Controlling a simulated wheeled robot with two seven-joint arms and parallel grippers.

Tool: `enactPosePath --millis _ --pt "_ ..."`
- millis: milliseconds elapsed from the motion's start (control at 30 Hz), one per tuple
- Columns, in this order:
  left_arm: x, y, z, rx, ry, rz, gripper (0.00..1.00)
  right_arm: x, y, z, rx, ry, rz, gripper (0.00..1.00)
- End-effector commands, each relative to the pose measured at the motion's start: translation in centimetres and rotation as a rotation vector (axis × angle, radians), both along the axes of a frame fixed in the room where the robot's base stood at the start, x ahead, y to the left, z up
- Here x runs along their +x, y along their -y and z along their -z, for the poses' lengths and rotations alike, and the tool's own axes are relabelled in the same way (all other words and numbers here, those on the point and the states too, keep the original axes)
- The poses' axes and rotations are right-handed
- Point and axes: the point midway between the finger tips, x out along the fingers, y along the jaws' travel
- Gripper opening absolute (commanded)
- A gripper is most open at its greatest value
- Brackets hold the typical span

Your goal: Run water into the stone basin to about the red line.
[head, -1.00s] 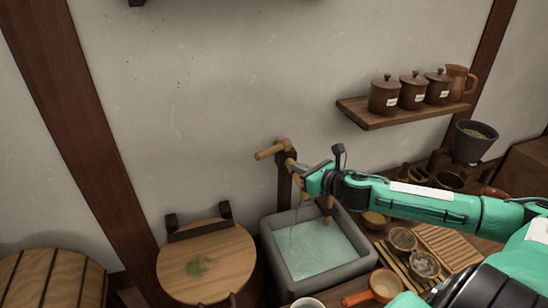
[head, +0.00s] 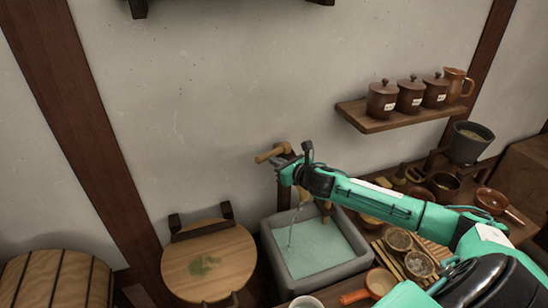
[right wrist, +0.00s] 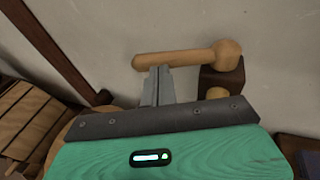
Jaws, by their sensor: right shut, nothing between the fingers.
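The grey stone basin (head: 335,275) stands below a wooden tap on a dark post. Pale green water (head: 312,248) covers its floor, and a thin stream (head: 292,228) falls into it. I cannot make out a red line. The tap's light wooden lever (head: 268,154) points left; in the right wrist view the lever (right wrist: 180,58) lies across the top, with a round knob at its right end. My right gripper (head: 281,168) is shut and empty, just below the lever. Its fingertips (right wrist: 157,72) look close to the lever; I cannot tell whether they touch. My left gripper is out of view.
A round wooden lid or board (head: 225,268) with a green smear stands left of the basin. A shelf (head: 385,122) with several lidded jars is on the wall. Bowls, a slatted rack and an orange-handled pan (head: 378,284) crowd the right side.

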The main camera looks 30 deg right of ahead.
Motion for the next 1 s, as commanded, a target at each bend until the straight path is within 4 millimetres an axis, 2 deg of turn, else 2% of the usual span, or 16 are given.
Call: enactPosePath --millis 200,633,1000 --pt "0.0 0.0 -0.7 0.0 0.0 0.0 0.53 1.2 -0.2 0.2 0.001 0.0 0.0 0.0" --pt "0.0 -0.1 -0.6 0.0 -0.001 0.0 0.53 1.4 -0.3 0.4 0.001 -0.001 0.007 0.0" --pt "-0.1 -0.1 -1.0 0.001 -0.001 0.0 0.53 3.6 -1.4 0.2 0.003 0.0 0.225 0.0"
